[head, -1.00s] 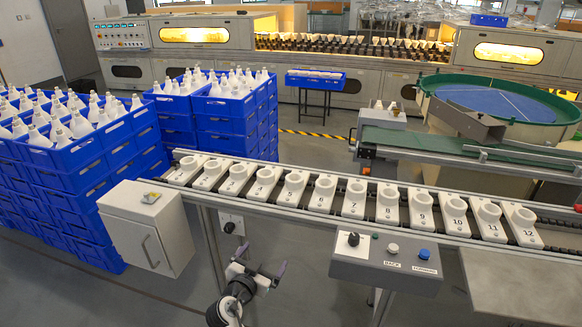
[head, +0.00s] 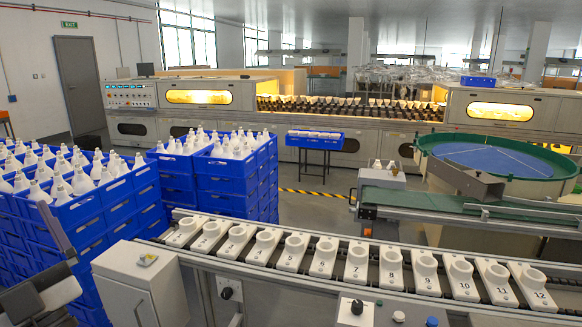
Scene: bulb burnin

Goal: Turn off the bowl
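The round bowl (head: 488,159), with a green rim and a blue inside, stands at the right behind the conveyor. A black knob (head: 227,293) sits on a small plate under the left of the front rail. Another black knob (head: 357,307) is on the grey console (head: 378,314) at the bottom edge, with a white button (head: 398,316) and a blue button (head: 431,321) beside it. Dark and grey parts at the lower left look like my arm, very near the camera. I cannot make out the fingertips or whether they hold anything.
The front rail carries numbered white holders (head: 295,248). A grey cabinet (head: 140,285) stands at its left end. Stacked blue crates (head: 230,170) of white bulbs fill the left. A green belt (head: 430,202) runs in front of the bowl. Open floor (head: 310,205) shows behind the rail.

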